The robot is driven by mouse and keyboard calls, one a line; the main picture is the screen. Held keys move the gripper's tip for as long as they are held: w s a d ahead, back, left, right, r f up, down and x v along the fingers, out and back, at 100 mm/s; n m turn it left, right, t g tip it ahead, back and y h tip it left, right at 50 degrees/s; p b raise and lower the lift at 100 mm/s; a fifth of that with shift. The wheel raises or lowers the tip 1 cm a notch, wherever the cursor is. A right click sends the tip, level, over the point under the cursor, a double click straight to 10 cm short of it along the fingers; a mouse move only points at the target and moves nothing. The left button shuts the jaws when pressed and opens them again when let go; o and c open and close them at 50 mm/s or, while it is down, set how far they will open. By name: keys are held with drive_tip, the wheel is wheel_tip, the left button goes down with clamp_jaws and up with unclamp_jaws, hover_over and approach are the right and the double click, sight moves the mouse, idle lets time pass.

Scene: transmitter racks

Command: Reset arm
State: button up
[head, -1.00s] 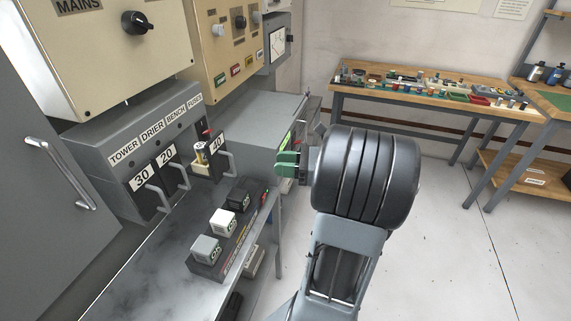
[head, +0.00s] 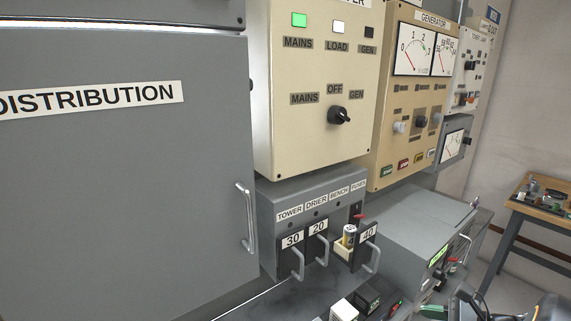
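My gripper (head: 433,312) shows only in part at the bottom edge of the head view, right of centre, as a green fingertip. Dark parts of my arm (head: 480,306) show beside it, cut off by the frame. The gripper is in front of the bench, to the right of the small labelled blocks. Whether its fingers are open or shut is hidden, and I see nothing held in the visible part.
A grey fuse box (head: 290,200) has handled fuse carriers marked 30, 20 and 40. A grey distribution cabinet (head: 120,200) fills the left. A cream changeover panel (head: 310,110) and generator panel (head: 410,145) hang above. A wooden table (head: 545,205) stands at right.

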drive_tip(key=s+a+f+n+g+h, duration=0.25)
drive_tip(key=a+n+g+h, duration=0.2)
drive_tip(key=n, duration=0.35)
drive_tip(key=a+r+n+h+p, duration=0.3)
drive_tip(key=a+r+n+h, duration=0.2)
drive_tip(key=a+n, duration=0.6)
wheel_tip(320, 180, up, 2)
drive_tip(key=n, duration=0.3)
drive_tip(key=shift+s+r+n, duration=0.15)
drive_tip(key=shift+s+n, duration=0.15)
drive_tip(key=shift+s, duration=0.1)
